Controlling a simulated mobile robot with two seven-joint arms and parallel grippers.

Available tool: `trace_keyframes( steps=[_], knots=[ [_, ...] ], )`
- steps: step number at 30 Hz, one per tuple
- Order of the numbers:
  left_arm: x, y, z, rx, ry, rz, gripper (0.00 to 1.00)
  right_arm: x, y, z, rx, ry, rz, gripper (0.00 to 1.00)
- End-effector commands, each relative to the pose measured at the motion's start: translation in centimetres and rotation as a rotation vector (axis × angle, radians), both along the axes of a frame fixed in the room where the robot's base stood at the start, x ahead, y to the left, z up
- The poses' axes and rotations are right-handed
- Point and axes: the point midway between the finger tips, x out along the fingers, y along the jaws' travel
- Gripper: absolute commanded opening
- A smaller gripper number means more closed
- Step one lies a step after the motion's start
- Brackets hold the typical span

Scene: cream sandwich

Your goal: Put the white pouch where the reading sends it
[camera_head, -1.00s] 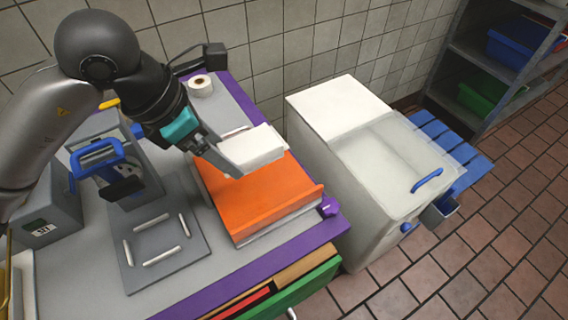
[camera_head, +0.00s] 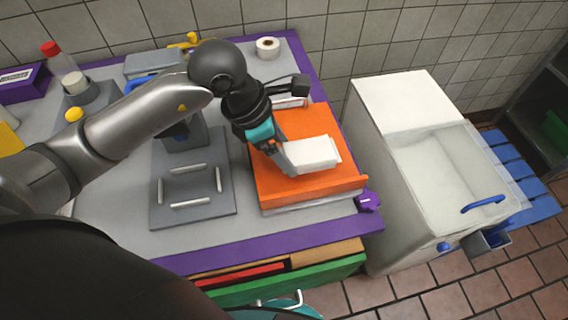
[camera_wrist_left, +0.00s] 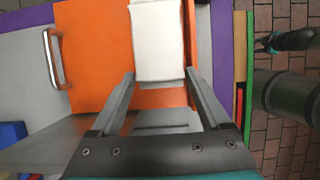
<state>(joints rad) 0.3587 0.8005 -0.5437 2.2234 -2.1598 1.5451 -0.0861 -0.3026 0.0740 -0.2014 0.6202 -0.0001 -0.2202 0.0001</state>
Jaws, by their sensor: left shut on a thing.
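The white pouch (camera_head: 312,153) is held by my left gripper (camera_head: 290,160), whose fingers are shut on its near end. It is over the orange panel (camera_head: 340,188) on the worktop; I cannot tell whether it touches the panel. In the left wrist view the pouch (camera_wrist_left: 158,40) sticks out beyond the two fingertips. A dark end of my other arm (camera_wrist_left: 288,40) seems to show at the right of the wrist view, too small to read its jaws. The small display seen earlier at the left is hidden behind my left arm now.
A white chest (camera_head: 375,110) with a clear lid and blue handle stands right of the worktop. A grey plate (camera_head: 220,220) with white bars lies left of the orange panel. A paper roll (camera_head: 267,47) stands behind. Blue slats (camera_head: 537,205) lie beyond the chest.

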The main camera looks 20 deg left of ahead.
Motion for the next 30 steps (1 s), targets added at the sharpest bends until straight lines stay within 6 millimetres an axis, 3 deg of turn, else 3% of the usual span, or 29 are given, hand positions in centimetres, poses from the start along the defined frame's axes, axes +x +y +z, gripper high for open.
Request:
trace_keyframes(
  steps=[5,13,24,25,28,30],
  knots=[
    [0.0,0.0,-1.2,-0.001,0.001,0.000,0.17,0.0,-0.4,-0.2,-0.005,0.000,0.002,0.47],
    [0.0,0.0,-4.9,-0.001,0.002,0.001,0.17,0.0,-0.5,-0.8,-0.007,-0.001,0.001,0.47],
    [0.0,0.0,-5.3,0.000,-0.002,0.000,0.17,0.2,-0.6,-1.1,-0.007,-0.001,0.000,0.47],
    [0.0,0.0,-5.3,0.000,-0.002,-0.001,0.81,0.2,-0.6,-1.1,-0.007,-0.001,0.000,0.47],
    [0.0,0.0,-5.2,0.000,-0.001,0.000,0.92,0.2,-0.6,-1.0,-0.008,-0.003,0.000,0.47],
    [0.0,0.0,-5.2,0.000,-0.001,0.000,0.92,0.2,-0.6,-1.0,-0.008,-0.003,0.000,0.47]
  ],
)
